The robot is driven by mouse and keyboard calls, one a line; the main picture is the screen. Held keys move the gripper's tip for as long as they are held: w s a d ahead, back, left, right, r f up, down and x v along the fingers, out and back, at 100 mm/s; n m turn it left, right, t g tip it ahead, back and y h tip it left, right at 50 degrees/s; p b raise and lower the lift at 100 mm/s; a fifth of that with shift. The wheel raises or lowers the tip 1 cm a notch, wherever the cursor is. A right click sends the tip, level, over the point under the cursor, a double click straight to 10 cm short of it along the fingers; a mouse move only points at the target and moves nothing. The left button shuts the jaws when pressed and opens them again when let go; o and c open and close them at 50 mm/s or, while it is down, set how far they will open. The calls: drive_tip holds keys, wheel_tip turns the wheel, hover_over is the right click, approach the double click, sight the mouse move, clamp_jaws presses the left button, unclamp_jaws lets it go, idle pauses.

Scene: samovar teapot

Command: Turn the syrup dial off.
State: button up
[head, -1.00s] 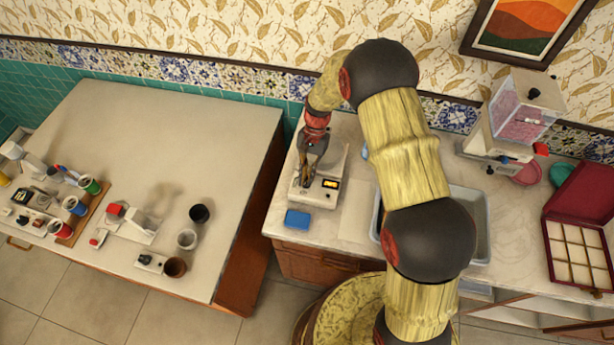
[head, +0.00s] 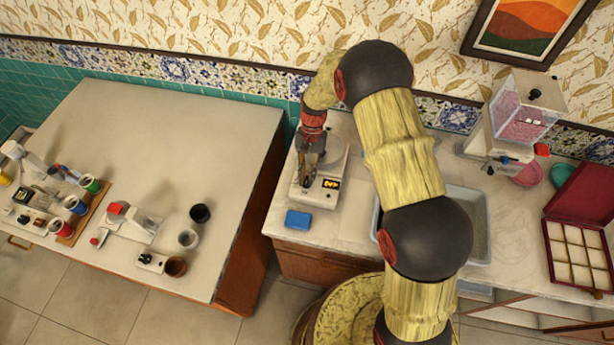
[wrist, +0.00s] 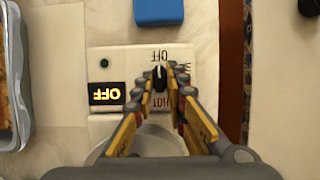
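The syrup dial (wrist: 160,76) is a small dark knob with a light pointer line, on a white appliance that also shows in the head view (head: 318,197). In the wrist view the pointer lies toward the printed OFF mark, and HOT is printed on the opposite side. The appliance's black display (wrist: 106,94) reads OFF in yellow. My gripper (wrist: 161,72) reaches down over the panel, its narrowed fingertips on both sides of the dial; it appears shut on it. In the head view my gripper (head: 306,178) hides the dial.
A blue block (wrist: 159,11) lies on the counter just in front of the appliance. A round grey plate (wrist: 150,142) sits on the appliance under my fingers. A grey basin (head: 480,225) is to the right. A separate table (head: 170,130) with cups stands to the left.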

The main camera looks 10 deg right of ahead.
drive_tip(key=shift+o, duration=1.4)
drive_tip(key=v, duration=1.2)
drive_tip(key=s+d+r+n+t+b, duration=0.1)
drive_tip(key=s+d+r+t+b, duration=0.2)
drive_tip(key=s, duration=0.6)
drive_tip(key=s+d+r+n+t+h+b, duration=0.1)
drive_tip(key=s+d+r+t+b, duration=0.2)
drive_tip(key=s+r, duration=0.4)
drive_tip(key=s+d+r+n+t+b, duration=0.2)
drive_tip(key=s+r, duration=0.4)
drive_tip(key=s, duration=0.6)
drive_tip(key=shift+s+d+t+h+b, duration=0.3)
drive_tip(key=shift+d+t+b, duration=0.2)
drive_tip(key=shift+t+b, duration=0.55)
